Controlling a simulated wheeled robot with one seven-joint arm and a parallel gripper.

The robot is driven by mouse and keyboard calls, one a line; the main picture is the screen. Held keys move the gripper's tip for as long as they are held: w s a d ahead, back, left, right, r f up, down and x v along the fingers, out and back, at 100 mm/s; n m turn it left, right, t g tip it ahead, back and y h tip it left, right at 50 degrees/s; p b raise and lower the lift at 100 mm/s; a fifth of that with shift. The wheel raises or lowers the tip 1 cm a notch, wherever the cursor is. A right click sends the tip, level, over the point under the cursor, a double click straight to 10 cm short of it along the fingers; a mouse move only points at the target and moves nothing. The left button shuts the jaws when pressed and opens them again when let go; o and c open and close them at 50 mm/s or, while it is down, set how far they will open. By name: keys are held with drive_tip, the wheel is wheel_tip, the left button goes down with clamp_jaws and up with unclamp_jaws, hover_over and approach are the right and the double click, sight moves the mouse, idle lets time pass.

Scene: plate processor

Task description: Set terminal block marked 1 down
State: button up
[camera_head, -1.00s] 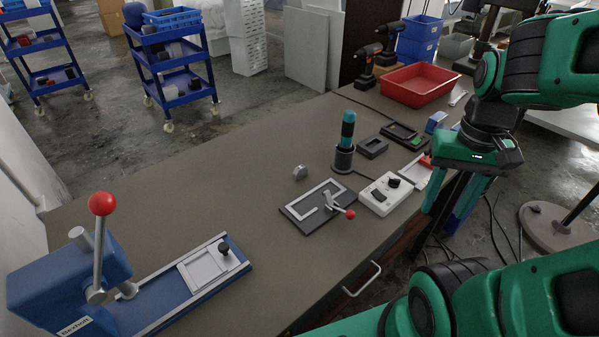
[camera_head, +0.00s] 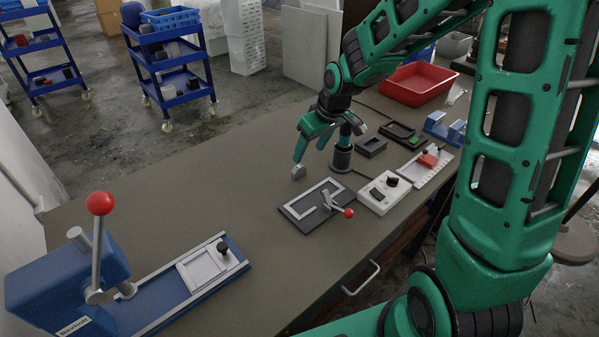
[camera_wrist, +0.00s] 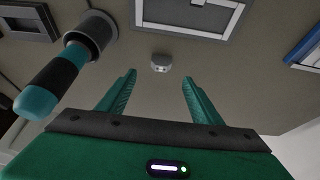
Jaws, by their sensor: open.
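A small grey block (camera_head: 298,173) with two dark holes lies on the bench; any number on it is too small to read, so I cannot tell if it is terminal block 1. In the wrist view, the grey block (camera_wrist: 160,63) shows beyond the fingertips, roughly centred between them and apart from them. My gripper (camera_head: 309,150) is above and just behind the block, pointing down. In the wrist view, my gripper (camera_wrist: 158,77) has its fingers spread with nothing between them.
A black and teal tool stands in a round dark holder (camera_head: 342,158) close beside my gripper. A dark fixture with a red-knobbed clamp (camera_head: 299,213) and a white switch box (camera_head: 378,202) lie in front. A blue lever press (camera_head: 70,275) is at left. Bench behind the block is clear.

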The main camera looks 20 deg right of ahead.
sight(299, 166)
drive_tip(key=shift+x, duration=5.55)
drive_tip(key=shift+w+a+r, duration=0.1)
drive_tip(key=shift+w+a, duration=0.05)
drive_tip(key=shift+a, duration=0.05)
drive_tip(key=c, duration=1.2)
drive_tip(key=shift+r, duration=0.1)
